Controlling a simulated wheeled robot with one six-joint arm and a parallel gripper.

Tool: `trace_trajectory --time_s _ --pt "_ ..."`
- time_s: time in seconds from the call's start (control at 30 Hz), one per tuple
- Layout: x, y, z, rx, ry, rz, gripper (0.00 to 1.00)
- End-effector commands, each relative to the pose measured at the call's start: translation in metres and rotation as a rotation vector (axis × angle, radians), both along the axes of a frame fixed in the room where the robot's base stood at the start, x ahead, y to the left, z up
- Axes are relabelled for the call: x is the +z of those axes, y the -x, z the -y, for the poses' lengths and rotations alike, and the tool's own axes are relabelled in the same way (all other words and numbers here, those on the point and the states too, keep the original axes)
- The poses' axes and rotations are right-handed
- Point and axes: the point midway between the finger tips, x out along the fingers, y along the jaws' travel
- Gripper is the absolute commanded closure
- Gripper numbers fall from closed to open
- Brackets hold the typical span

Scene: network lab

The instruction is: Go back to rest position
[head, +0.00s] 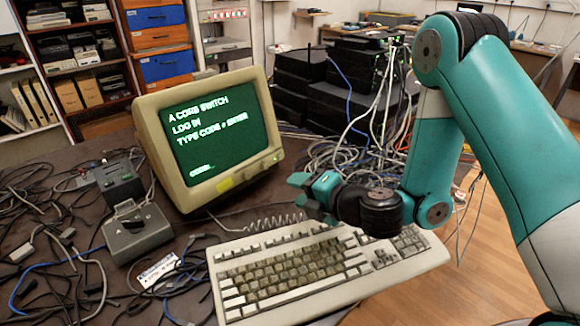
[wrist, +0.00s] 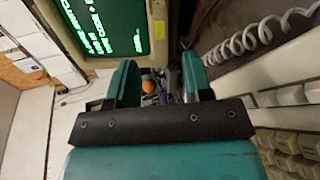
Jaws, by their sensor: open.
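My gripper (head: 308,188) is open and empty above the back edge of the beige keyboard (head: 330,272), just right of the monitor's lower corner. In the wrist view its two teal fingers (wrist: 160,80) stand apart with nothing held between them. The monitor (head: 215,135) shows green text with "LOG IN" and "TYPE CODE" lines; its screen also shows in the wrist view (wrist: 105,25). My teal arm reaches in from the right side of the head view.
Loose cables (head: 55,250) cover the table's left side. A coiled cord (head: 265,222) runs behind the keyboard. Black stacked equipment (head: 340,85) with hanging cables stands behind. Wooden floor shows at right.

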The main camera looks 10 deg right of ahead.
Motion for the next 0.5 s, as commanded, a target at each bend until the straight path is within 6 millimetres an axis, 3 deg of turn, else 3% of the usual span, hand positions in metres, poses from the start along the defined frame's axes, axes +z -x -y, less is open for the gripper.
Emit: trace_trajectory --time_s 0.13,0.23,0.4,0.5 --pt "0.011 0.002 -0.006 0.056 0.052 0.054 0.54" --pt "0.039 0.012 -0.024 0.22 0.203 0.211 0.54" --pt "0.099 0.055 -0.063 0.677 0.641 0.719 0.54" --pt "0.125 0.088 -0.074 0.949 0.901 1.065 0.54"
